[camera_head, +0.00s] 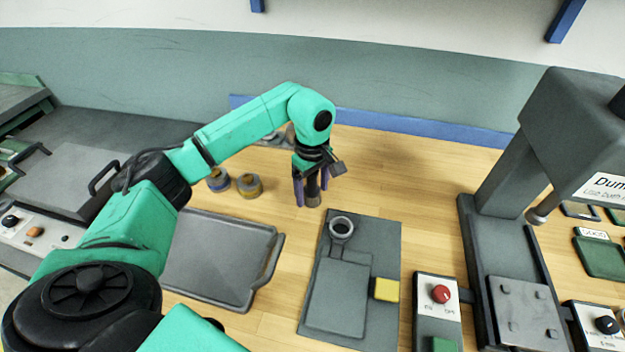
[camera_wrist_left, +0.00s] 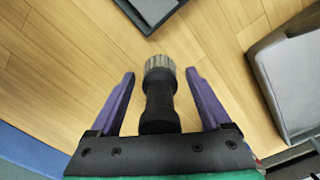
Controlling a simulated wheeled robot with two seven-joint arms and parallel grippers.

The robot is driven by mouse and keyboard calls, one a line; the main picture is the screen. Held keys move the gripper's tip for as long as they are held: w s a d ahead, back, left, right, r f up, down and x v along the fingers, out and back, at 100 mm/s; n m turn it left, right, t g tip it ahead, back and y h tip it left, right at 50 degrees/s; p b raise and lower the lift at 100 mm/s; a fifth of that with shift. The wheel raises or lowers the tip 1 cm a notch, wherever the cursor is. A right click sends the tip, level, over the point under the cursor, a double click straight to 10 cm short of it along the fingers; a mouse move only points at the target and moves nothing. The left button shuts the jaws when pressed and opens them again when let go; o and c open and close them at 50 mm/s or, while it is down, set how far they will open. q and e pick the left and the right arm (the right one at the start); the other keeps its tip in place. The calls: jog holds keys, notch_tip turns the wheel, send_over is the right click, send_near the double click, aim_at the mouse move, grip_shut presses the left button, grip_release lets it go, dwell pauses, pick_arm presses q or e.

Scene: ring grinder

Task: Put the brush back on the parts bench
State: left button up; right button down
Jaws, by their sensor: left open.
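The brush (camera_head: 313,199) has a dark handle and a pale bristled end; it shows upright, bristles down, at the wooden bench (camera_head: 400,165). Whether the bristles touch the wood I cannot tell. My left gripper (camera_head: 312,192) is open, pointing down, with its purple fingers on both sides of the brush. In the left wrist view the brush (camera_wrist_left: 160,100) lies between the two spread fingers, with gaps on both sides. My right gripper is not in view.
A grey tray (camera_head: 215,255) lies left of the brush, with small round containers (camera_head: 249,185) behind it. A dark mat (camera_head: 385,245) with a ring (camera_head: 341,228) and yellow block (camera_head: 386,289) lies in front. A grey press (camera_head: 570,130) stands right. Bare wood lies between brush and press.

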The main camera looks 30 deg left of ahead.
pick_arm(q)
notch_tip(320, 180, up, 9)
jog(key=shift+r+b, duration=0.2)
jog(key=shift+b, duration=0.9)
notch_tip(320, 180, up, 3)
jog(key=shift+f+p, duration=0.15)
jog(key=shift+p, duration=0.3)
jog(key=shift+f, duration=0.1)
